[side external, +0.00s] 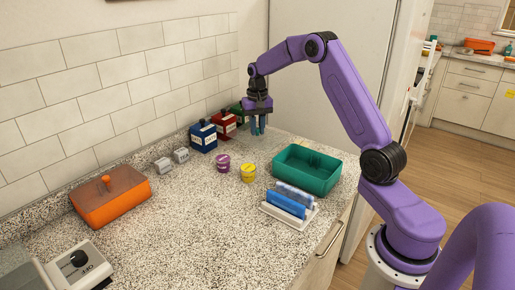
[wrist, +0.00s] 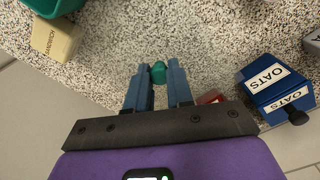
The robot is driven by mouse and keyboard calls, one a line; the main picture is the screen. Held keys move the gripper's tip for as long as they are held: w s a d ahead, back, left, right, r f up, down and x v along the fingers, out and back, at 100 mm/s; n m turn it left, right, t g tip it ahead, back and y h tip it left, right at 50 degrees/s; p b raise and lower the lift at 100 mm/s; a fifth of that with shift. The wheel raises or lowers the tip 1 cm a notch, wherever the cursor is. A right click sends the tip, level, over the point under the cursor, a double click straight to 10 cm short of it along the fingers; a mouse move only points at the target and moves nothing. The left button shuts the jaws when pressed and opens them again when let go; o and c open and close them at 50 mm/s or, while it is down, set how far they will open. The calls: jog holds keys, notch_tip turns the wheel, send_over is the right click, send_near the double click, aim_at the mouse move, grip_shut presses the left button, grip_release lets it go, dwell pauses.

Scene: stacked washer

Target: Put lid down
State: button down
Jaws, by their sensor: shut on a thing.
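My gripper (side external: 257,131) is shut and points down above the back of the counter, to the right of the canisters. In the wrist view its blue fingers (wrist: 158,80) close on a small green knob (wrist: 158,72). This looks like the knob of the lid; I cannot make out a lid plate around it. The green canister (side external: 237,110) stands at the wall, just left of the gripper and partly behind it. I cannot tell whether the held piece touches the counter.
Red (side external: 224,124) and blue (side external: 203,137) canisters stand along the wall. An orange lidded box (side external: 115,205) is left. The counter's middle is clear.

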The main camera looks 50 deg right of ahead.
aim_at(258, 135)
jog(key=shift+f, duration=3)
jog(key=shift+f, duration=0.15)
jog(key=c, duration=1)
grip_release()
